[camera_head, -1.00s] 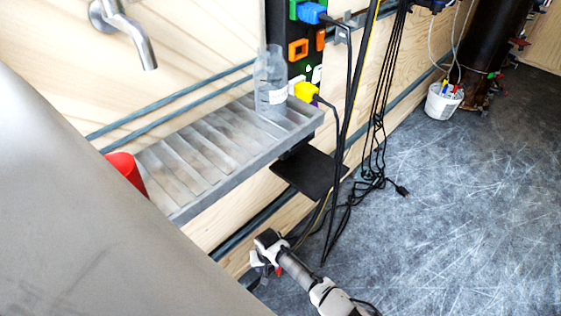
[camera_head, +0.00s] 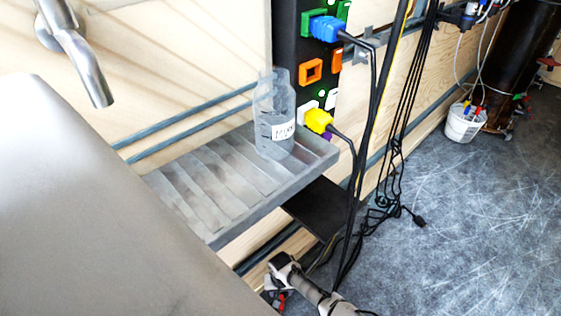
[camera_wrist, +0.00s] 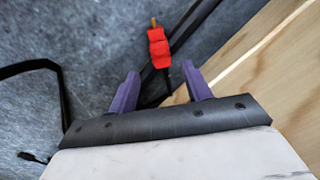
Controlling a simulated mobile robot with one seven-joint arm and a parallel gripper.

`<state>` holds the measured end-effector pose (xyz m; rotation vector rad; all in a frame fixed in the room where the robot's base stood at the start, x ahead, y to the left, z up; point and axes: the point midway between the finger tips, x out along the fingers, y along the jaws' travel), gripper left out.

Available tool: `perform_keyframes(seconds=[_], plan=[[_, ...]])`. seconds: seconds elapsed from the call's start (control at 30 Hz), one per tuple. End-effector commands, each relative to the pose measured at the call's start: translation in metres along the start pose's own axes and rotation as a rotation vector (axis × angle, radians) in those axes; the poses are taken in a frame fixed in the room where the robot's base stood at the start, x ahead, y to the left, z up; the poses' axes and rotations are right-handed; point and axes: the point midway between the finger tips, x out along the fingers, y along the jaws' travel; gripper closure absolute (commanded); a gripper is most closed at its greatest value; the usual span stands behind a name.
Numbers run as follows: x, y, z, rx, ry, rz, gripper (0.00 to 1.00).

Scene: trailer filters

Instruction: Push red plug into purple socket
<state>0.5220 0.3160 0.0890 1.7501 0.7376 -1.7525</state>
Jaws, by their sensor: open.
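A red plug (camera_wrist: 158,48) with a brass-coloured tip shows in the wrist view, just beyond my fingertips, with a dark cable running back from it between the fingers. My gripper (camera_wrist: 160,72) has its two purple fingers apart, and the plug is not clamped. In the head view my gripper (camera_head: 274,290) is low, near the floor, with a bit of red (camera_head: 280,301) beside it. A small purple patch, likely the purple socket (camera_head: 327,136), shows on the black panel, mostly hidden behind the yellow plug (camera_head: 318,120).
The black socket panel (camera_head: 286,45) holds a blue plug (camera_head: 326,28) and an orange socket (camera_head: 311,71). A grey slatted shelf (camera_head: 227,234) with a clear bottle (camera_head: 272,105) juts out beside it. Black cables (camera_head: 370,110) hang in front. Open floor lies right.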

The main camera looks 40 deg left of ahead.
Motion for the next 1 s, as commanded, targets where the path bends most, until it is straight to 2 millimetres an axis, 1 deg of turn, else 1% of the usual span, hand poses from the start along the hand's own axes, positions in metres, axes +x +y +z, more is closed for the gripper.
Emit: perform_keyframes(seconds=[0.17, 0.3, 0.4, 0.5, 0.73, 0.77, 1.0], plan=[[0.016, 0.000, -0.001, -0.001, 0.002, 0.003, 0.51], [0.039, -0.002, -0.001, -0.003, 0.001, 0.004, 0.51], [0.051, -0.003, -0.001, -0.001, 0.001, 0.003, 0.51], [0.056, -0.003, -0.001, 0.000, 0.002, 0.000, 0.51], [0.055, -0.003, -0.001, 0.001, 0.002, 0.000, 0.51], [0.055, -0.003, -0.001, 0.001, 0.002, 0.000, 0.54], [0.055, -0.003, -0.001, 0.001, 0.002, 0.000, 0.85]])
